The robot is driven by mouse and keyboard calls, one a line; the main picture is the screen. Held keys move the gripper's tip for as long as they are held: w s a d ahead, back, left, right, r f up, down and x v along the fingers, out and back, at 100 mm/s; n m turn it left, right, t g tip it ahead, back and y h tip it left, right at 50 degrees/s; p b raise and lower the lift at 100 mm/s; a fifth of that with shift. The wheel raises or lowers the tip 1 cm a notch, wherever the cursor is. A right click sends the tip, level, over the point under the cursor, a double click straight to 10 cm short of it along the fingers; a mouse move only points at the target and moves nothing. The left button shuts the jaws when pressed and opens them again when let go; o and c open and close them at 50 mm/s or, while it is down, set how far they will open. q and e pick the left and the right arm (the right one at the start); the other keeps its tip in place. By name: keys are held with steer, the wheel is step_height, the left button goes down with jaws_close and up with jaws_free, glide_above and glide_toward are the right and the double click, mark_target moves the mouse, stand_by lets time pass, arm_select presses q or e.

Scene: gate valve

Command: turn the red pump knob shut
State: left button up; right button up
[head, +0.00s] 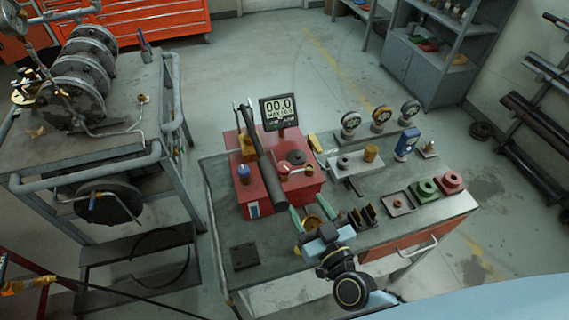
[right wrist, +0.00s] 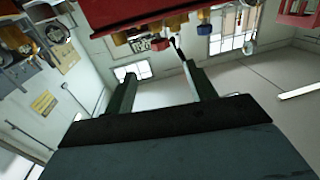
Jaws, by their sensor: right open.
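The red pump (head: 285,189) stands on the bench, with a long black lever across it and a display reading 00.0 (head: 280,109) behind it. The small red knob (head: 284,169) is on its top, right of the lever. My right gripper (head: 311,212) is open and empty at the pump's front side, nearer to me than the knob and apart from it. In the right wrist view, the two fingers (right wrist: 160,82) are spread with nothing between them, and the pump's red body (right wrist: 140,12) fills the top edge.
The grey bench (head: 285,262) also carries several gauges, a blue meter (head: 406,144), a black plate (head: 244,256), and green and red blocks (head: 424,188) at right. A grey cart (head: 150,165) with a roller assembly stands at left. The floor behind is open.

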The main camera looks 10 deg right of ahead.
mark_target(287, 173)
steer(key=w, duration=0.4)
steer(key=w+a, duration=0.1)
steer(key=w, duration=0.3)
steer(key=w+a+b, duration=0.1)
steer(key=w, duration=0.4)
steer(key=shift+a, duration=0.15)
